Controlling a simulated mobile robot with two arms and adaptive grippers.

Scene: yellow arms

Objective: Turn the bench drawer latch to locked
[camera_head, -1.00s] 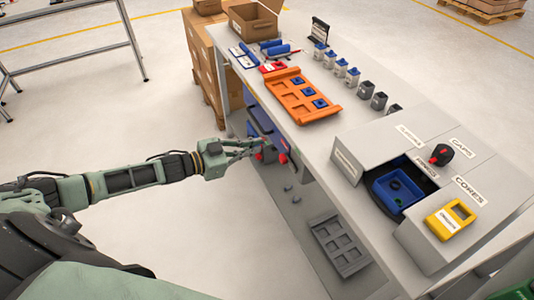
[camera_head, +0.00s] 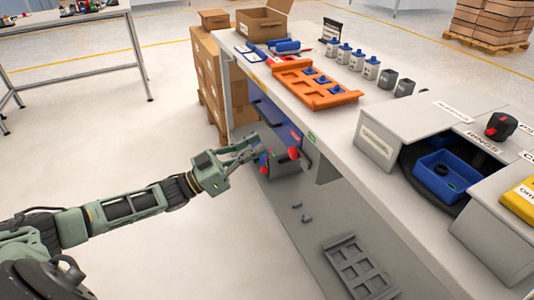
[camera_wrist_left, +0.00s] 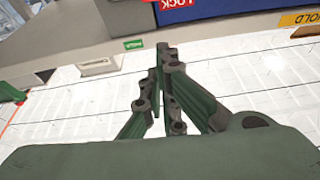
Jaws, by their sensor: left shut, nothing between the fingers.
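The bench drawer (camera_head: 277,118) has a blue front with a dark handle, under the bench top. A round red knob (camera_head: 293,153), which looks like the latch, sits at its right end. A smaller red part (camera_head: 263,158) shows to the left, just below my fingers. My left gripper (camera_head: 254,146) is shut and empty, left of the red knob and apart from it in this view. In the left wrist view, the shut fingertips (camera_wrist_left: 163,48) point toward the blue front (camera_wrist_left: 225,8), which bears a red LOCK label (camera_wrist_left: 178,3). The knob's exact setting cannot be told.
An orange tray (camera_head: 312,84) with blue parts, several small labelled containers and a grey fixture (camera_head: 405,125) with a blue bin (camera_head: 441,172) stand on the bench. A grey tray (camera_head: 358,270) lies on the lower shelf. Cardboard boxes (camera_head: 207,70) stand behind.

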